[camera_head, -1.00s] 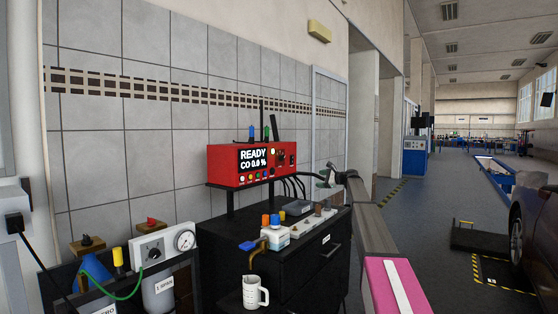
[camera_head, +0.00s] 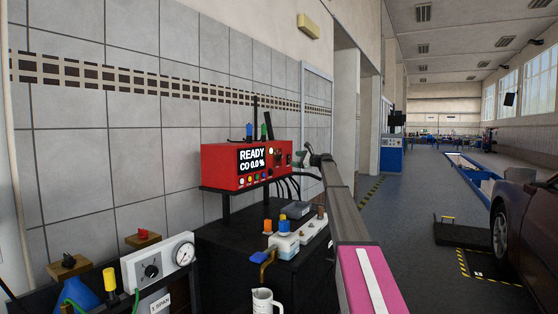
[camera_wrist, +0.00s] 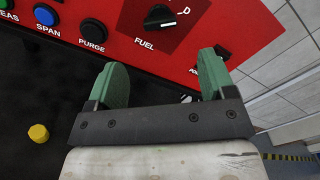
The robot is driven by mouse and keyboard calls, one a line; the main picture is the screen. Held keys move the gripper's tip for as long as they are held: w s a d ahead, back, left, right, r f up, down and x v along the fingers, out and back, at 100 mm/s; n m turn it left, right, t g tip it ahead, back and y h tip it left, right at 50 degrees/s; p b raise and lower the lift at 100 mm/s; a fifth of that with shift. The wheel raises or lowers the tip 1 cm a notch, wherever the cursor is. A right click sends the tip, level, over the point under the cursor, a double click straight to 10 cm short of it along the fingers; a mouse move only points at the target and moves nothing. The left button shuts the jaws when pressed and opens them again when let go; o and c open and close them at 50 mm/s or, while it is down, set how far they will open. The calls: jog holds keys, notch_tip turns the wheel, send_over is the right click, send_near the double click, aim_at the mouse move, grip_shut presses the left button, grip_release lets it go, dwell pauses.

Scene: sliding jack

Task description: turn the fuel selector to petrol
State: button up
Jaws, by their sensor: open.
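The red analyser box (camera_head: 222,165) stands on a shelf by the tiled wall; its display reads READY, CO 0.0 %. In the wrist view its red panel (camera_wrist: 225,25) fills the top. The fuel selector (camera_wrist: 160,17) is a black knob with a white mark, above the word FUEL. A letter that looks like a D shows at its upper right; other position labels are cut off. My gripper (camera_wrist: 163,68) is open and empty, its green fingers below the selector and either side of the FUEL label. In the head view my gripper (camera_head: 303,157) is just right of the box.
PURGE (camera_wrist: 94,33) and SPAN (camera_wrist: 46,15) buttons are left of the selector. A black cabinet (camera_head: 222,245) below carries small devices, and a white mug (camera_head: 263,302) stands in front. Dark cables (camera_head: 291,188) hang under the box. A car (camera_head: 525,235) is at the right.

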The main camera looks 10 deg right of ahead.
aim_at(282, 156)
jog(key=x, duration=1)
jog(key=c, duration=0.9)
